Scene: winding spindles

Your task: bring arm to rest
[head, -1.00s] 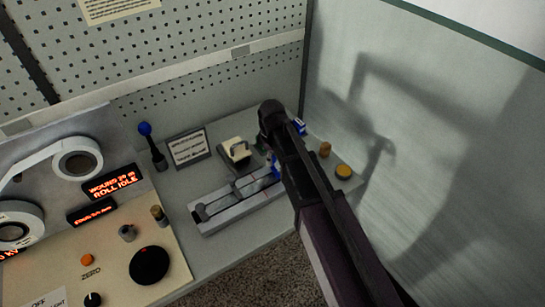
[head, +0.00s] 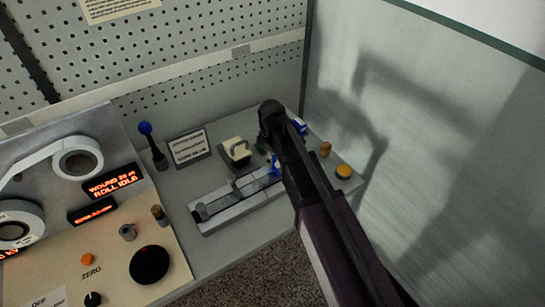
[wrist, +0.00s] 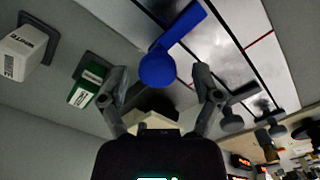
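My gripper (wrist: 160,72) shows in the wrist view with its two dark fingers spread apart. A blue round knob (wrist: 157,68) with a blue bar appears between the fingertips, with gaps on both sides. I cannot tell how far it is from them in depth. In the head view my arm (head: 325,220) reaches over the right part of the bench and hides the gripper. A bit of blue (head: 276,165) shows beside it, at the right end of a grey slotted rail (head: 240,200).
A console with a black knob (head: 149,265) stands front left. A wall closes the right side.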

